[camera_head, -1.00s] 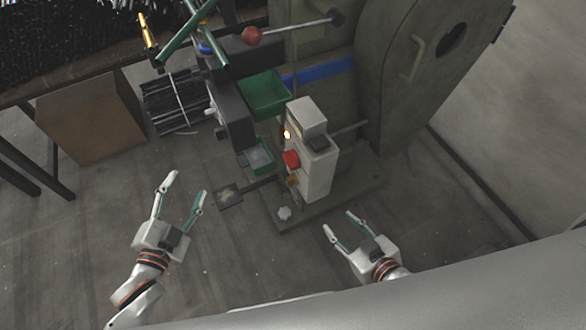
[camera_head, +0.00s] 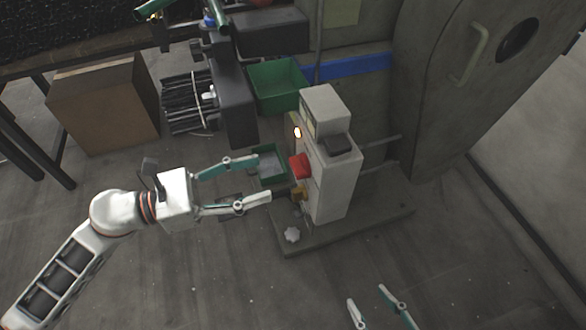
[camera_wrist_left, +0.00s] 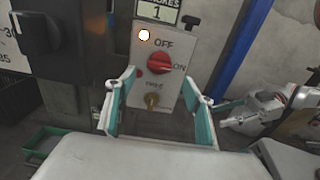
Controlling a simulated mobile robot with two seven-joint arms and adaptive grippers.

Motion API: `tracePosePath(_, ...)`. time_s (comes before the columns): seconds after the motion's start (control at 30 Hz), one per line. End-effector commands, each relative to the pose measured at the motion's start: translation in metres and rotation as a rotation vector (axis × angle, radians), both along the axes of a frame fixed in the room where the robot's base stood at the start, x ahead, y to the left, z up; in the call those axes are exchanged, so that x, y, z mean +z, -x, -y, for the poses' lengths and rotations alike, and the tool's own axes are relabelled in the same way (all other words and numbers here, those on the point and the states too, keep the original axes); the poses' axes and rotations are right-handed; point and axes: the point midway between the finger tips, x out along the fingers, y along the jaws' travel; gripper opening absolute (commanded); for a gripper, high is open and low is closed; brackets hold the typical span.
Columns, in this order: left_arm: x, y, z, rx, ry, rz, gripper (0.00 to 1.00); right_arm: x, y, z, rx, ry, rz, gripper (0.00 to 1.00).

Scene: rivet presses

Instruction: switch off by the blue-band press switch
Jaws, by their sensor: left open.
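The blue-band press (camera_head: 430,75) stands at the upper right with a blue band (camera_head: 345,66) across its body. Its pale control box (camera_head: 335,170) carries a red rotary switch (camera_head: 299,166) and a lit lamp (camera_head: 297,132). In the left wrist view the red switch (camera_wrist_left: 159,63) sits between the labels OFF and ON, its handle lying roughly sideways, toward ON. My left gripper (camera_head: 264,177) is open and points at the box, its fingertips a little short of the switch. My right gripper (camera_head: 368,299) shows only its fingers, spread apart and empty, at the bottom edge.
A brass-coloured knob (camera_wrist_left: 152,100) is below the switch. A green bin (camera_head: 278,88) and a lower green tray (camera_head: 270,166) are beside the box. A cardboard box (camera_head: 103,103) stands at the left. The floor in front is clear.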

Motion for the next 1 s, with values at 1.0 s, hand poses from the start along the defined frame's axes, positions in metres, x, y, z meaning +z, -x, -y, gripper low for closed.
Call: tracePosePath(1.0, 0.002, -0.024, 0.073, 0.0, 0.0, 0.004, 0.32, 0.0, 0.0, 0.003, 0.001, 0.012, -0.001, 0.4)
